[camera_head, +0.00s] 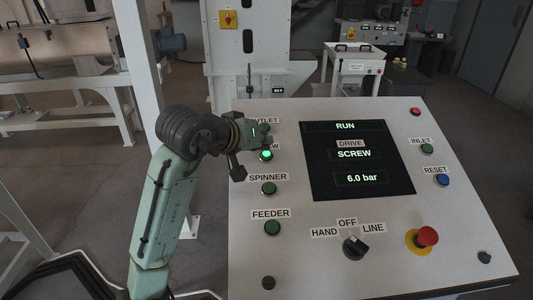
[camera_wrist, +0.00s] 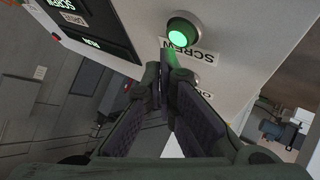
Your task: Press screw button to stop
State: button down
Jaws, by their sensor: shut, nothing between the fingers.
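The screw button (camera_head: 266,155) is lit bright green in the left column of the sloped control panel (camera_head: 300,262). My gripper's end partly covers its label in the head view. My gripper (camera_head: 266,142) is shut and empty, just above the button in the head view. In the wrist view the shut fingertips (camera_wrist: 164,68) are beside the label, off the button's face. I cannot tell whether they touch the panel.
The dark screen (camera_head: 358,165) reads RUN, DRIVE SCREW and 6.0 bar. The outlet button is mostly hidden by my gripper. Spinner (camera_head: 269,188) and feeder (camera_head: 272,228) buttons are below, unlit. A selector knob (camera_head: 355,247) and red emergency stop (camera_head: 427,237) stand out lower right.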

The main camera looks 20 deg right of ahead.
jog(key=shift+f, duration=0.15)
jog(key=shift+w+f, duration=0.15)
jog(key=shift+f, duration=0.1)
jog(key=shift+w+d+f+b, duration=0.15)
jog(key=shift+f+b, duration=0.15)
jog(key=shift+f, duration=0.2)
dwell(0.6)
jog(key=shift+r, duration=0.1)
jog(key=shift+s+r+p, duration=0.3)
jog(key=shift+r+p, duration=0.45)
jog(key=shift+p, duration=0.1)
jog(key=r+p, duration=0.1)
jog(key=s+r+p, duration=0.1)
jog(key=r+p, duration=0.2)
jog(key=shift+s+a+r+p, duration=0.3)
jog(key=shift+a+r, duration=0.1)
